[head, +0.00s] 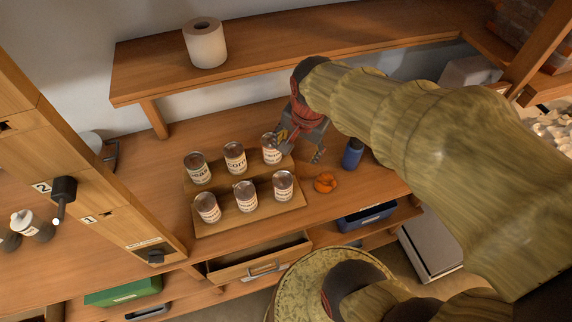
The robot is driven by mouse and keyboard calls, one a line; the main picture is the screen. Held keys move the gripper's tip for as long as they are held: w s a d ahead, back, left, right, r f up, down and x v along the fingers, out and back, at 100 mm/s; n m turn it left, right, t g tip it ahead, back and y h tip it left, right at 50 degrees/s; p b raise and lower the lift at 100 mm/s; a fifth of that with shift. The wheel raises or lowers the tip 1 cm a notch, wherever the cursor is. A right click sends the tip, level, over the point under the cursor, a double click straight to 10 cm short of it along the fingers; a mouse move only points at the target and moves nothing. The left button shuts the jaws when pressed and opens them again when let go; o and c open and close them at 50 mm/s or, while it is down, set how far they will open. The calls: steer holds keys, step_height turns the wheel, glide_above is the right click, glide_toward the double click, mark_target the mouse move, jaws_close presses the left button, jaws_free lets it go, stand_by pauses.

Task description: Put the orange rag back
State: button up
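My gripper (300,151) is above and behind the rag in the picture, pointing down close to the back right can. Its two fingers look spread apart, with nothing visible between them.
Several labelled cans stand in two rows on the wooden tiered stand (240,222). A dark blue container (352,153) stands right of my gripper. Below the counter, a drawer (262,262) is pulled open. A white paper roll (205,43) stands on the upper shelf (285,50).

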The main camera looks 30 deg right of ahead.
steer(key=s+a+r+n+t, duration=0.2)
steer(key=s+a+r+n, duration=0.5)
steer(key=n, duration=0.5)
steer(key=shift+s+a+r+t+y, duration=0.3)
steer(key=shift+a+r+t+y, duration=0.1)
steer(key=shift+a, duration=0.5)
steer(key=shift+f, duration=0.15)
step_height(320, 180, down, 10)
steer(key=b, duration=1)
steer(key=shift+f+b, duration=0.2)
steer(key=shift+b, duration=0.1)
steer(key=shift+c, duration=0.9)
